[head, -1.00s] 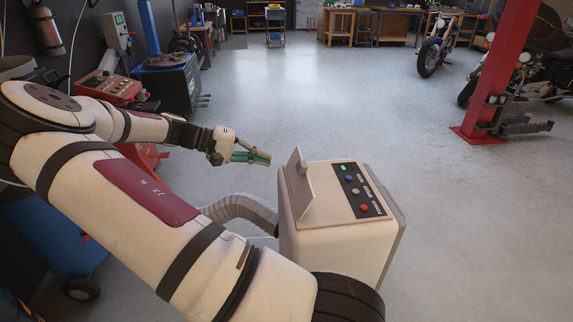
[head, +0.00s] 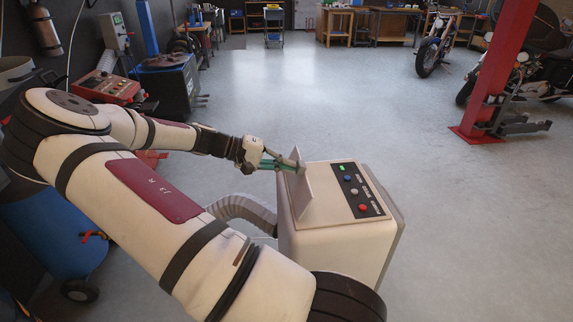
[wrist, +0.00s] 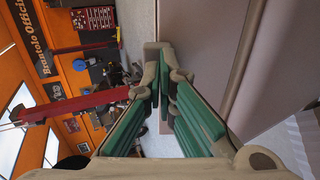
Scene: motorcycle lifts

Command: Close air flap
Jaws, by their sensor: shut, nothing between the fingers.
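The air flap (head: 304,200) is a pale flat panel standing up, slightly tilted, on the left part of the top of a cream box-shaped unit (head: 338,243). My gripper (head: 298,164) reaches in from the left, with its fingertips at the flap's upper far end. They look to be touching or very near it; I cannot tell which. In the wrist view, the green-padded fingers (wrist: 161,62) are together with nothing between them, and pale grey-brown panel surfaces fill the upper right beside them. Part of the flap's upper end is hidden by the fingers.
A dark control strip with coloured buttons (head: 359,190) lies on the unit's top, right of the flap. A grey corrugated hose (head: 245,211) leaves its left side. A red lift post (head: 497,75) and motorcycles stand far right. The floor beyond is clear.

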